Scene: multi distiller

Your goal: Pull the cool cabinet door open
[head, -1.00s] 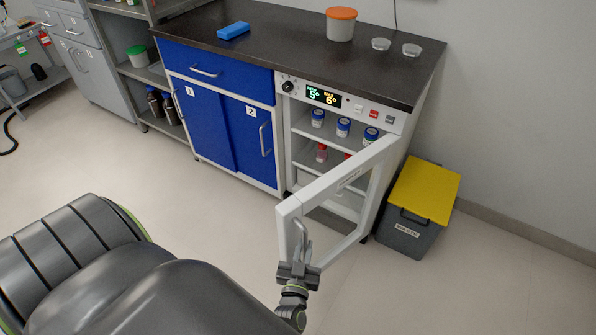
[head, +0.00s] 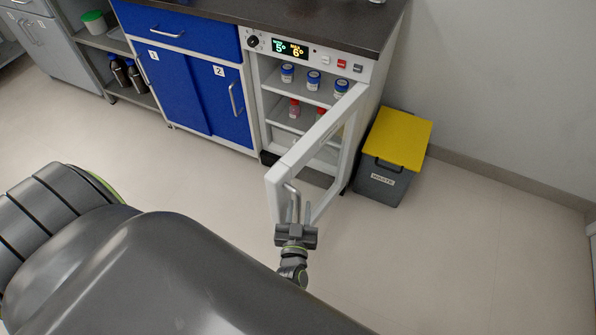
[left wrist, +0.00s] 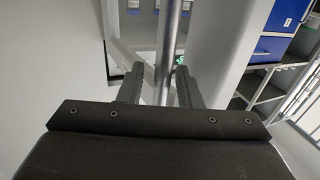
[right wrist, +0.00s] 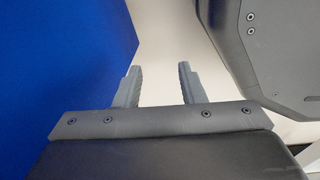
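The cool cabinet (head: 302,100) has its white-framed glass door (head: 318,135) standing open, swung out towards me from its right-hand hinge side. The door's bent metal handle (head: 294,200) is near its free edge. My left gripper (head: 296,222) is at this handle. In the left wrist view the handle bar (left wrist: 166,50) passes between the left fingers (left wrist: 160,70), with gaps on both sides, so they look open around it. My right gripper (right wrist: 158,68) is open and empty in the right wrist view. It does not show in the head view.
A grey waste bin with a yellow lid (head: 396,140) stands right of the cabinet, close to the door's hinge side. Blue cupboards (head: 190,90) adjoin on the left. Bottles (head: 313,80) stand on the cabinet shelves. Floor left of the door is clear.

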